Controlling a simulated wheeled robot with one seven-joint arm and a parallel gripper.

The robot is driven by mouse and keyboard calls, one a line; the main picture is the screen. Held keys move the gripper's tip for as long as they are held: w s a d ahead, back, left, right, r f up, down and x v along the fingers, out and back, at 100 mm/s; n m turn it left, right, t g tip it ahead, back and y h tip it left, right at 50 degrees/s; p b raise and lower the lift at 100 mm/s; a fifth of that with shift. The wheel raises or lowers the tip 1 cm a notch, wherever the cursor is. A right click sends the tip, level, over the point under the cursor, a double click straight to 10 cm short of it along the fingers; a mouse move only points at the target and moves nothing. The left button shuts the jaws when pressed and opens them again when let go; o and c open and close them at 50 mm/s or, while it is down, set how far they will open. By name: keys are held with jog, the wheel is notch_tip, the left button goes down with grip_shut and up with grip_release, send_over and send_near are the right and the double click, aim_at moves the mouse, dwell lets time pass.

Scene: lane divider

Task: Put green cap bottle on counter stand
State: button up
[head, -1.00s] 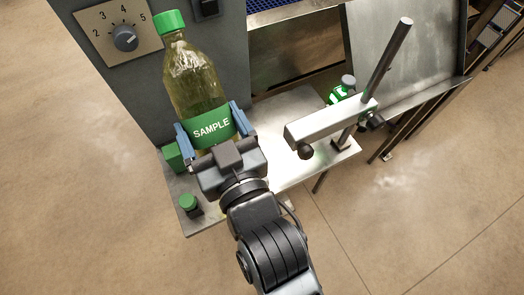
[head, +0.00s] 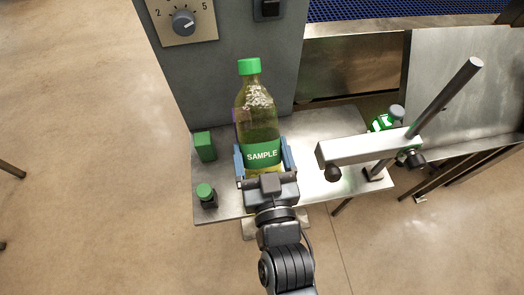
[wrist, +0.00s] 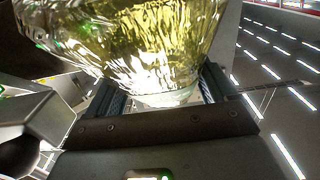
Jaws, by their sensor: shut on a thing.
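The green cap bottle (head: 257,115) is clear with yellowish liquid and a green SAMPLE label. My gripper (head: 264,165) is shut on its lower part, one blue finger on each side. The bottle stands nearly upright in the head view, over the metal counter stand (head: 325,192). I cannot tell whether its base touches the surface. In the wrist view the bottle's lower body (wrist: 150,45) fills the top, between the fingers of my gripper (wrist: 160,95).
A green block (head: 204,146) and a green-topped button (head: 206,195) are on the stand's left. A metal bar on a rod (head: 370,146) stands close on the right. A grey panel with a dial (head: 184,22) rises behind.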

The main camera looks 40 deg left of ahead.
jog(key=shift+f, duration=0.1)
jog(key=shift+f+b, duration=0.35)
jog(key=shift+f, duration=0.2)
jog(key=o, duration=0.8)
jog(key=shift+r, duration=0.1)
jog(key=shift+r+p, duration=0.5)
jog(key=shift+r, duration=0.1)
jog(key=b+v, duration=0.2)
jog(key=v, duration=1)
jog(key=shift+f, duration=0.1)
